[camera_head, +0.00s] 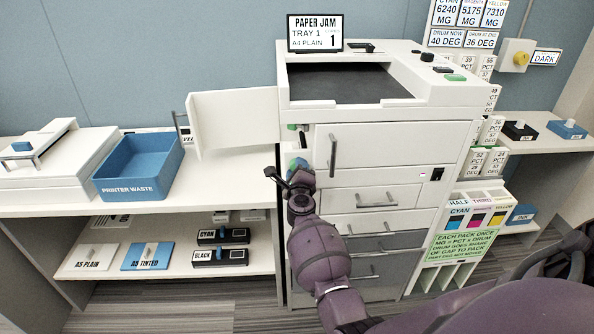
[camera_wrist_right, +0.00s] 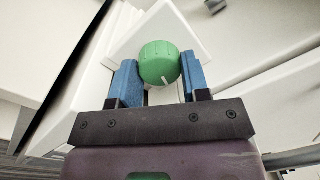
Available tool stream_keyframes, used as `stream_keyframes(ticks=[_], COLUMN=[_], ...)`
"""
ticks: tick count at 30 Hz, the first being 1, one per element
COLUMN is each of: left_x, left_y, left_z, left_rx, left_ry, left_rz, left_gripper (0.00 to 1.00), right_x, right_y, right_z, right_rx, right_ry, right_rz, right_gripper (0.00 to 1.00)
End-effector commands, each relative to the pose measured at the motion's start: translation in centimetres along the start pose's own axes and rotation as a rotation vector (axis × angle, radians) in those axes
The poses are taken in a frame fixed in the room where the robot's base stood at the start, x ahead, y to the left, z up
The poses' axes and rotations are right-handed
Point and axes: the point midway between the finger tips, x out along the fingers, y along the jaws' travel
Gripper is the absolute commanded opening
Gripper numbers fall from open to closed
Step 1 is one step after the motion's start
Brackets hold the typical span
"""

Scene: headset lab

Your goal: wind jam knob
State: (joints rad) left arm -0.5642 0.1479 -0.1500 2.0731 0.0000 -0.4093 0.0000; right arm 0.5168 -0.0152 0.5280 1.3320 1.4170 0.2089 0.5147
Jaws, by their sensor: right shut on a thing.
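The jam knob (camera_wrist_right: 159,62) is a round, ribbed green knob with a short white mark on its lower rim in the right wrist view. It sits in front of a white square plate. My right gripper (camera_wrist_right: 161,78) is shut on it, with one blue finger on each side. In the head view my right gripper (camera_head: 299,168) is at the left side of the white printer (camera_head: 390,146), beside its open side door (camera_head: 236,118), and mostly hides the knob. The printer's screen (camera_head: 315,33) reads PAPER JAM, TRAY 1, A4 PLAIN, 1. My left gripper is not in view.
A blue PRINTER WASTE bin (camera_head: 138,190) and a white device (camera_head: 55,165) stand on the left counter. CYAN (camera_head: 222,236) and BLACK (camera_head: 219,257) cartridges lie on the shelf below. Drawers (camera_head: 375,197) with handles lie right of my right gripper.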

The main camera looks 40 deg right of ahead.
Motion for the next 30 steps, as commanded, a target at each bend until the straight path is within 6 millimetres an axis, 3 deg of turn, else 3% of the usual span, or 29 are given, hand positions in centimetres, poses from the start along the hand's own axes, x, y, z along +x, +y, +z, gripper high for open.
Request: stream_keyframes(ticks=[17,18,20,30], left_x=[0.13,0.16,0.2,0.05], left_y=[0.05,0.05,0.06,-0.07], left_z=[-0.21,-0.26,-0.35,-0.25], left_rx=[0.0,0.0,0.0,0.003], left_ry=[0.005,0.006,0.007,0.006], left_rz=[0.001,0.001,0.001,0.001], left_gripper=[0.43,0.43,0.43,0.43], right_x=[-0.07,-0.07,-0.06,-0.01], right_y=[0.17,0.17,0.16,0.02], right_z=[0.04,0.03,0.03,0.02], right_rx=[0.035,0.035,0.035,0.018], right_ry=[0.001,0.002,0.002,0.001], right_rz=[0.002,0.002,0.002,0.0], right_gripper=[0.19,0.46,0.53,0.53])
